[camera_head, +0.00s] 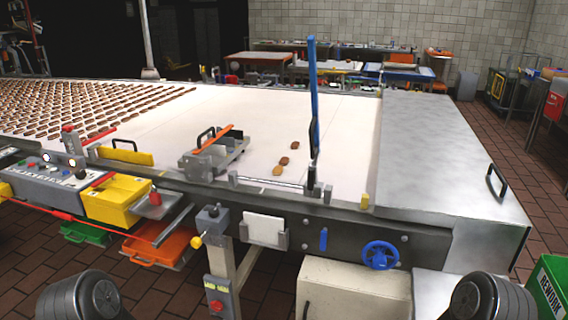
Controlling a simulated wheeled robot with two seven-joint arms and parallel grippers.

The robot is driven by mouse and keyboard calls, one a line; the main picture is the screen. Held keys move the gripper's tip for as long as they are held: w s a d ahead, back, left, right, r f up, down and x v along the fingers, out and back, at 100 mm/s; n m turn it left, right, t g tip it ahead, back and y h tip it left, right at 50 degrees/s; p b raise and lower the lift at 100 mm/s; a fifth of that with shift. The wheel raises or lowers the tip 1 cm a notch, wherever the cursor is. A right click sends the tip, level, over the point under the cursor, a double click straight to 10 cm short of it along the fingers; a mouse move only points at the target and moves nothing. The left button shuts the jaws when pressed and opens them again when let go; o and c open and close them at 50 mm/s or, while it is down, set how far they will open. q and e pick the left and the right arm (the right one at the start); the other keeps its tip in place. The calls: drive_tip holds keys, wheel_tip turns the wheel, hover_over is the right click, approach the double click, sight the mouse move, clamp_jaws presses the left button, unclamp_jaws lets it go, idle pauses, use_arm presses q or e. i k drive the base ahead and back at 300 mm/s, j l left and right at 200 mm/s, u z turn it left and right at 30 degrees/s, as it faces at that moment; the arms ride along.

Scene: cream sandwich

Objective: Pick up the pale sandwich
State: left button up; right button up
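Three loose cookies lie on the white belt near its right end, between the grey tray-like fixture and the blue upright post. The nearest one is a paler, yellowish tan and looks like the pale sandwich (277,170). Just behind it lies a browner sandwich (284,161), and behind that another brown one (294,145). They are small in this view and their layers cannot be made out. Dark rounded parts of my two arms show at the bottom left and bottom right corners. Neither gripper is in view.
Rows of brown cookies (70,105) cover the belt's far left. A grey fixture with handles (213,155), a blue post (313,95) and a metal rod (268,183) stand near the sandwiches. A steel cover (430,150) lies right. A green REWORK bin (548,290) stands lower right.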

sight(278, 169)
drive_tip(key=i+j, duration=1.25)
drive_tip(key=z, duration=1.9)
